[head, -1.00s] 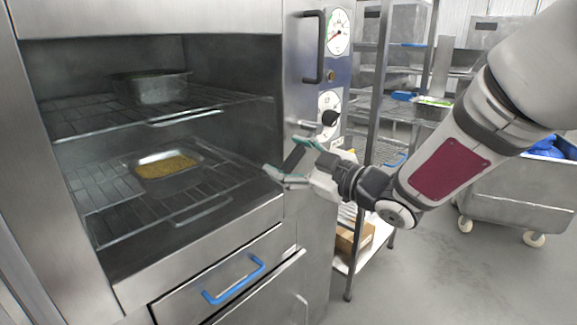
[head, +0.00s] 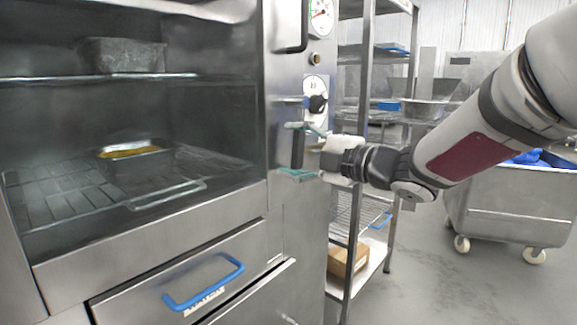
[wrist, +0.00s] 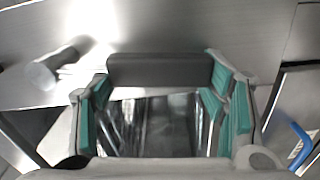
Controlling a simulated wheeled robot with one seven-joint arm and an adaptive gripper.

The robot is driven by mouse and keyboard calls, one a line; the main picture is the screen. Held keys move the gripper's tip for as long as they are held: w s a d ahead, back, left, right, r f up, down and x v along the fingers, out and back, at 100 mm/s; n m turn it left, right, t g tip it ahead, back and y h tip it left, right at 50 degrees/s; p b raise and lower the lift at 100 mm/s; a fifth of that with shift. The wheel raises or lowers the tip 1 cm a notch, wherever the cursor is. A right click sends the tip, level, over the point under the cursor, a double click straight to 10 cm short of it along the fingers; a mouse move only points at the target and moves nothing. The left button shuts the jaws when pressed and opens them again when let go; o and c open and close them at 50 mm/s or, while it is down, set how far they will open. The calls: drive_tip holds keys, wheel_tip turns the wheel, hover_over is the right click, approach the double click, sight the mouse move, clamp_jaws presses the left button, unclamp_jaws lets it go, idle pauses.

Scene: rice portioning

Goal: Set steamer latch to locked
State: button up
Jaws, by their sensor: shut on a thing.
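The steamer (head: 235,215) fills the left of the head view. Its latch is a dark bar (head: 297,150) on the right front post, standing nearly upright. My gripper (head: 303,151) is at the latch, one teal-padded finger near its top end and one near its bottom end. In the wrist view the dark latch bar (wrist: 160,69) spans the gap between the two fingers (wrist: 160,88), and the gripper is shut on it. The contact at the bar's ends is partly hidden by the pads.
A dial with a black knob (head: 317,103) sits just above my gripper. The steamer's open chamber holds a pan of yellow food (head: 135,158) and a dark pan (head: 122,56). A blue-handled drawer (head: 203,285) is below. A rack (head: 368,100) and a wheeled bin (head: 510,205) stand right.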

drive_tip(key=shift+w+d+f+n+b, duration=0.2)
drive_tip(key=shift+w+d+n+b, duration=0.25)
drive_tip(key=shift+n+b, duration=0.4)
drive_tip(key=shift+w, duration=0.1)
drive_tip(key=o, duration=1.7)
drive_tip(key=shift+o, duration=0.2)
drive_tip(key=v, duration=1.2)
